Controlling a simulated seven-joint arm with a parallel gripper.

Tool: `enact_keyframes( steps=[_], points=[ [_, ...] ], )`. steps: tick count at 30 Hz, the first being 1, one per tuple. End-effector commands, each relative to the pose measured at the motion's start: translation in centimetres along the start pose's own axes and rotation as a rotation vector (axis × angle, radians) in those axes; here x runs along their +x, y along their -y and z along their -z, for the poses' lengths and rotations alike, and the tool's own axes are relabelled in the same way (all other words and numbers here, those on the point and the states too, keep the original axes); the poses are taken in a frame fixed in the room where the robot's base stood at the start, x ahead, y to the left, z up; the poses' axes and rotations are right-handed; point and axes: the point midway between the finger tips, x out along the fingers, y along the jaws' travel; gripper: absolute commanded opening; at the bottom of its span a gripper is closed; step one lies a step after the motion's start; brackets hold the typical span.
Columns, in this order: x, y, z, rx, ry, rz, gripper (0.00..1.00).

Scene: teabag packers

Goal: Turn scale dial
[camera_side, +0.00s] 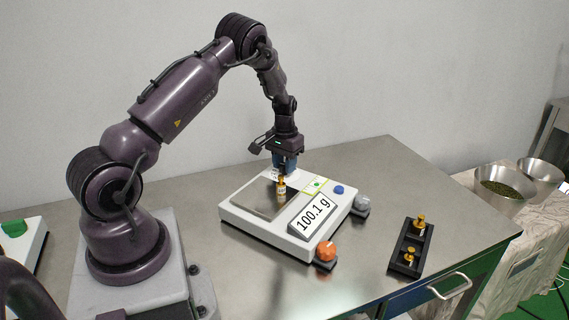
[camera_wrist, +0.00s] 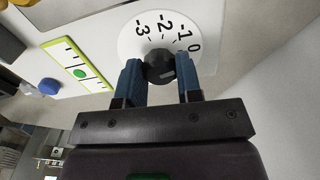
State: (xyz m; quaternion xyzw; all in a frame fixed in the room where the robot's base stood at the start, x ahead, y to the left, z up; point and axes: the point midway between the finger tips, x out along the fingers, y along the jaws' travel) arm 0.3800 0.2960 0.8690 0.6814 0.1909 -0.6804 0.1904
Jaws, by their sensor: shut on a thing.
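The white scale (camera_side: 262,232) stands on the metal table, and its display (camera_side: 313,214) reads 100.1 g. In the wrist view the dial is a black knob (camera_wrist: 160,66) on a round white plate (camera_wrist: 150,38) marked 0, -1, -2 and -3. My gripper (camera_wrist: 160,75) has its two blue fingers on either side of the knob, shut on it. In the side view my gripper (camera_side: 283,168) is at the back of the scale; the knob is hidden there. A small brass weight (camera_side: 281,186) with a label stands on the scale's square pan (camera_side: 262,198).
A blue button (camera_side: 339,190) and a green-marked level strip (camera_side: 317,185) lie on the scale. A black tray (camera_side: 401,259) holds brass weights at right. The table between is clear.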

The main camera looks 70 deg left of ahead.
Motion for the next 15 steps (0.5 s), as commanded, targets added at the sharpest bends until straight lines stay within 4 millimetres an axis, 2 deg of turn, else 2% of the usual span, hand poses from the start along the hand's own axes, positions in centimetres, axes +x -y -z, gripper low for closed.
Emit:
enact_keyframes(
  steps=[15],
  points=[
    [0.03, -0.06, -0.11, -0.335, 0.005, 0.0, 0.09]
  ],
)
